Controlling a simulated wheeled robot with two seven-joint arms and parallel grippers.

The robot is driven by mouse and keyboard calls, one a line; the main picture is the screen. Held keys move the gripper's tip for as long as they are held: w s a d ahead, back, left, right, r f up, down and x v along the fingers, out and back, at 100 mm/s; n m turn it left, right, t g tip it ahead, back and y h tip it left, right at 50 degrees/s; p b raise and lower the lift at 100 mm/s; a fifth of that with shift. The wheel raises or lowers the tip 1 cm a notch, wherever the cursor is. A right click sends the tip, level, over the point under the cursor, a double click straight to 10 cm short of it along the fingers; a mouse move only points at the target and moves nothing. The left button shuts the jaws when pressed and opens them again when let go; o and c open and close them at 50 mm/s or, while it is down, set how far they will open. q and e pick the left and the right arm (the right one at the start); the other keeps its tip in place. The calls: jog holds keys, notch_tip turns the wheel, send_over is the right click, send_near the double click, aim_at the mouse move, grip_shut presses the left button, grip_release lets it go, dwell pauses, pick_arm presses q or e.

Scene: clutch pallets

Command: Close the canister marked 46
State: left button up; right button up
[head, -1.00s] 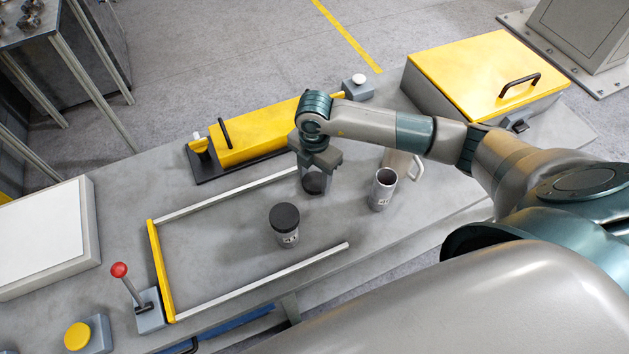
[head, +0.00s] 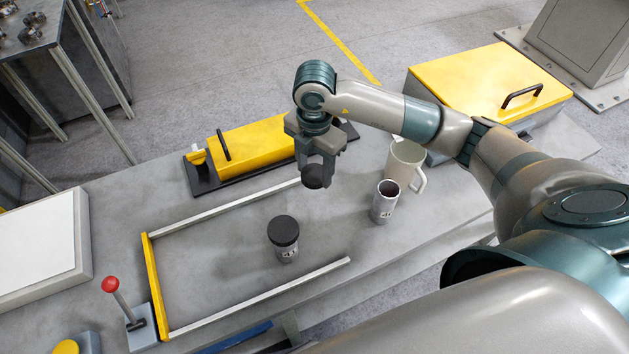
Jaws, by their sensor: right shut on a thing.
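An open grey canister (head: 384,205) stands upright on the bench, its top uncovered and its inside dark. Its label starts with a 4; the second digit is too small to read surely. A second canister (head: 287,255) with a black lid (head: 283,230) on it stands to the left, its label also hard to read. My right gripper (head: 319,172) is shut on a loose dark round lid (head: 312,179), above the bench, to the left of and apart from the open canister. My left gripper is not in view.
A pale mug (head: 404,165) stands just behind the open canister, close to my right arm. A low frame with a yellow bar (head: 157,288) surrounds the lidded canister. A yellow box (head: 251,143) lies behind, a yellow-lidded case (head: 490,80) at back right. A red-knobbed lever (head: 111,285) stands front left.

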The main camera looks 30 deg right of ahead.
aim_at(307, 180)
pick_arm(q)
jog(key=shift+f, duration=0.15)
pick_arm(e)
jog(key=shift+r, duration=0.65)
